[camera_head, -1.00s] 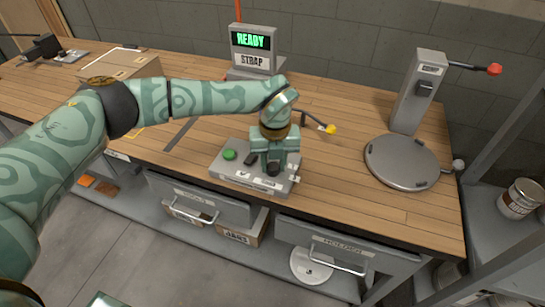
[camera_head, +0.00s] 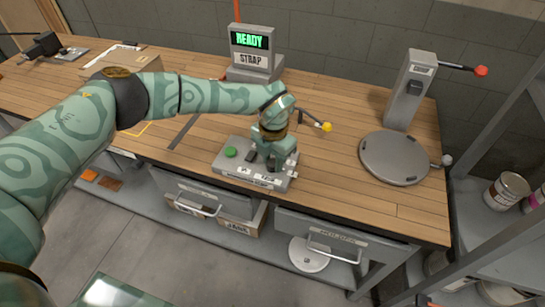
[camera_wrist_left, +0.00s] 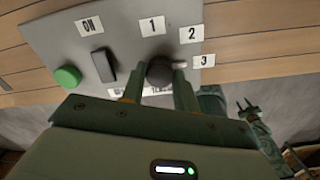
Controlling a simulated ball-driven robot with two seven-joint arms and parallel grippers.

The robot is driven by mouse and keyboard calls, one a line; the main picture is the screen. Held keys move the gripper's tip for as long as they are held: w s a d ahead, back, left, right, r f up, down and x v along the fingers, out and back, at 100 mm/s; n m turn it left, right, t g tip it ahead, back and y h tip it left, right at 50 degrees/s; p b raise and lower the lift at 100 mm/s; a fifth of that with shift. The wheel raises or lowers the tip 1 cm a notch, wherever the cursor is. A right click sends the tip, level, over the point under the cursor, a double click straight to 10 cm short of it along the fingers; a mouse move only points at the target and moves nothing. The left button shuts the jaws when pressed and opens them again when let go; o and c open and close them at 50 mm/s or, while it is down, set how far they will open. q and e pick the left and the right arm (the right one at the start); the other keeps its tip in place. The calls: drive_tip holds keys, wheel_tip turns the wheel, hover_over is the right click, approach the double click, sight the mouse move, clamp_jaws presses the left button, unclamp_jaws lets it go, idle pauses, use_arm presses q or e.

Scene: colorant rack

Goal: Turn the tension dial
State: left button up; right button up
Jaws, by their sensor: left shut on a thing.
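The tension dial (camera_wrist_left: 159,72) is a dark round knob on a grey control panel (camera_wrist_left: 55,35), with labels 1, 2 and 3 beside it. A light pointer (camera_wrist_left: 179,65) on its right side lies nearest label 3. My left gripper (camera_wrist_left: 160,88) is shut on the dial, one finger on each side. In the head view my left gripper (camera_head: 272,160) is over the right part of the panel (camera_head: 225,165) and hides most of the dial.
The panel also has a green button (camera_head: 230,152) and a black switch (camera_wrist_left: 103,66). Behind it a screen (camera_head: 250,41) reads READY above a STRAP label. A lever with a yellow knob (camera_head: 327,127) is close to my left wrist. A round turntable (camera_head: 395,160) stands at the right.

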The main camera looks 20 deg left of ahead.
use_arm(q)
drive_tip(key=shift+m, duration=0.5)
drive_tip(key=o, duration=1)
drive_tip(key=shift+r, duration=0.1)
wheel_tip(320, 180, up, 16)
drive_tip(key=shift+d+r+p, duration=0.1)
drive_tip(key=shift+d+p, duration=0.05)
drive_tip(key=shift+p, duration=1.1)
drive_tip(key=shift+s, duration=0.1)
